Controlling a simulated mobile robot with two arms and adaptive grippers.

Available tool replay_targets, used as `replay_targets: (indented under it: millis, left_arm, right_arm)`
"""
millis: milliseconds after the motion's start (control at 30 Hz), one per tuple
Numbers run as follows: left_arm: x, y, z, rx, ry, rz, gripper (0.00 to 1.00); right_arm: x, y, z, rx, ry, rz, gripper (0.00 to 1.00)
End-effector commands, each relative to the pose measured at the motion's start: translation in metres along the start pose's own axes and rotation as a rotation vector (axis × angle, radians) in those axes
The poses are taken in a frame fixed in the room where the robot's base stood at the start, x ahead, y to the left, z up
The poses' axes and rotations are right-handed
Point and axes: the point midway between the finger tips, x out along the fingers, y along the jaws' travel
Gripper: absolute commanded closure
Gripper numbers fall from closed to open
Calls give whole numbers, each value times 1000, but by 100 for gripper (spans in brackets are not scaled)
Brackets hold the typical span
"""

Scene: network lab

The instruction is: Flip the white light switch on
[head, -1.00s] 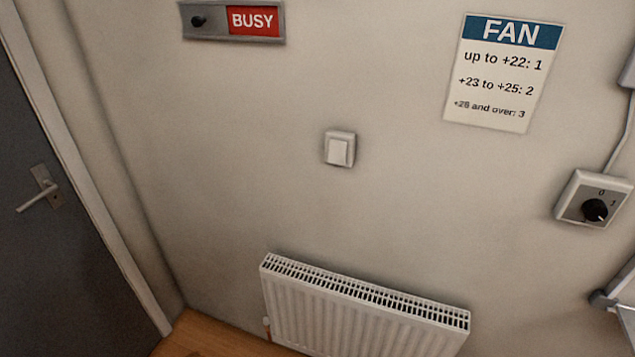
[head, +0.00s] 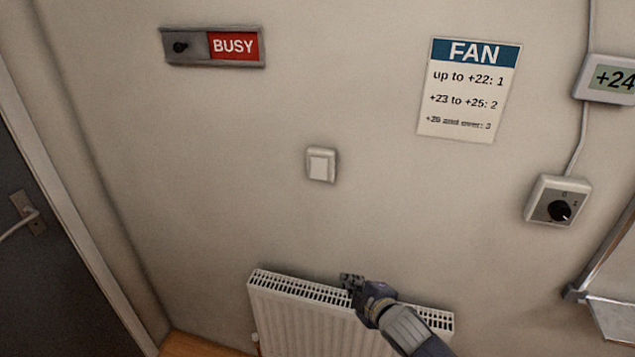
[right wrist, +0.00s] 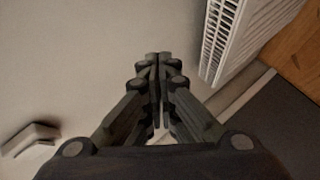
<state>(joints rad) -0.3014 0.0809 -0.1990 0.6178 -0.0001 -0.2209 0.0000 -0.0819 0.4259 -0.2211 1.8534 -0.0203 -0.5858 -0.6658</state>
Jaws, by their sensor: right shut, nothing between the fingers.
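The white light switch (head: 321,165) is a small square rocker on the wall, in the middle of the head view. Which way its rocker is tipped I cannot tell. My right gripper (head: 352,283) is below the switch and a little to its right, in front of the radiator's top edge, apart from the switch. In the right wrist view its fingers (right wrist: 158,58) are shut together with nothing between them. A white fitting, likely the switch (right wrist: 30,140), shows at the lower left of that view. My left gripper is not in view.
A white radiator (head: 285,310) is on the wall below the switch. A BUSY sign (head: 212,47), a FAN notice (head: 468,90), a rotary knob (head: 558,205) and a display reading +24 (head: 612,80) are around it. A grey door (head: 50,290) is at the left. The wall around the switch is clear.

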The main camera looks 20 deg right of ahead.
Motion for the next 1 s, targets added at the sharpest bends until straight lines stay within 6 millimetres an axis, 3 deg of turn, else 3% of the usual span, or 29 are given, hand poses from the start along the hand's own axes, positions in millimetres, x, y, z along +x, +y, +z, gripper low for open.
replay_targets:
  millis: [33, 200, 400, 600, 1000]
  left_arm:
    - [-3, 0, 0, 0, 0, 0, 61]
    - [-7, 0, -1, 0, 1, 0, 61]
    - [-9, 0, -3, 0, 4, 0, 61]
    - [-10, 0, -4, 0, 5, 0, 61]
    - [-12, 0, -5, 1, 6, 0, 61]
  right_arm:
    - [-12, 30, -22, -52, 37, 44, 100]
    - [-57, 105, -82, -217, 132, 174, 100]
    - [-102, 151, -127, -345, 197, 277, 100]
    - [-119, 164, -141, -389, 217, 312, 100]
    - [-116, 166, -142, -387, 218, 314, 100]
